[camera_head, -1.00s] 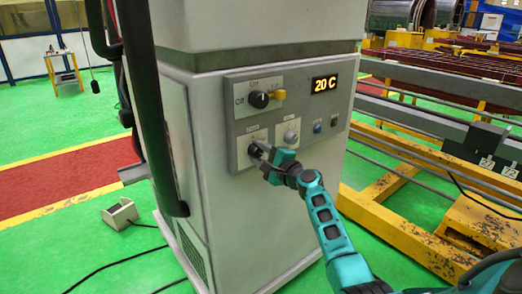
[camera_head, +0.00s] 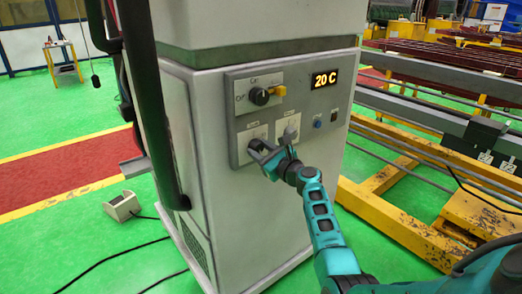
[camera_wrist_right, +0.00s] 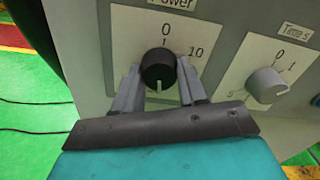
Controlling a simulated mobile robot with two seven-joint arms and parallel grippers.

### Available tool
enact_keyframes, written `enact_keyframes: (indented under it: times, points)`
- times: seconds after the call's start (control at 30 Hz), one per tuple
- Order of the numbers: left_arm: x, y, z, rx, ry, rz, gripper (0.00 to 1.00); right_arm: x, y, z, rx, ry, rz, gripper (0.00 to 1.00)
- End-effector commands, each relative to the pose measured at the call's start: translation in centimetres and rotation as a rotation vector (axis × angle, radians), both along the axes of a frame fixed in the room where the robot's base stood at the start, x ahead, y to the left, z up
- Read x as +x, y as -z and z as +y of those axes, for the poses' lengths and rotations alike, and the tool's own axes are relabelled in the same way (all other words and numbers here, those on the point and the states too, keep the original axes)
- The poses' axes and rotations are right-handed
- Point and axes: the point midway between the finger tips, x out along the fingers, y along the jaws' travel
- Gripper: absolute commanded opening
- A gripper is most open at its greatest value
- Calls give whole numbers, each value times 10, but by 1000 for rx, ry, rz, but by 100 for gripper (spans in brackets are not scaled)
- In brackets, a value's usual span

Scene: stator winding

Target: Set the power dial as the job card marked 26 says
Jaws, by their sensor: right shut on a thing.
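The power dial (camera_wrist_right: 158,66) is a black round knob on a white plate marked "Power", with 0 above it and 10 to its right. Its pale pointer line faces down in the right wrist view. My right gripper (camera_wrist_right: 160,82) has one finger on each side of the knob and is shut on it. In the head view my right gripper (camera_head: 262,155) is at the lower left of the cabinet's control panel (camera_head: 300,80) and partly hides the dial. My left gripper is not in view. I cannot make out a job card marked 26.
A grey time dial (camera_wrist_right: 266,84) sits close to the right of the power dial. Two small labelled cards (camera_head: 486,157) hang at the right, too small to read surely.

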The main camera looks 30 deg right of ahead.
Motion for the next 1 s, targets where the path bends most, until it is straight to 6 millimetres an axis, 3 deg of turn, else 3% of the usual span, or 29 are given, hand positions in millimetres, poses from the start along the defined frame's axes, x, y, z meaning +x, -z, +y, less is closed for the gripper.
enact_keyframes:
  times: [0.3,0.87,0.9,1.0]
  points:
    - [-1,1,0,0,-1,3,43,0,2,1,125,-2,13,11]
    - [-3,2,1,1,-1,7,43,0,2,1,152,-1,15,11]
    - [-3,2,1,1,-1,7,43,0,2,1,152,-1,15,45]
    - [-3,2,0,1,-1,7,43,0,1,1,151,-2,14,55]
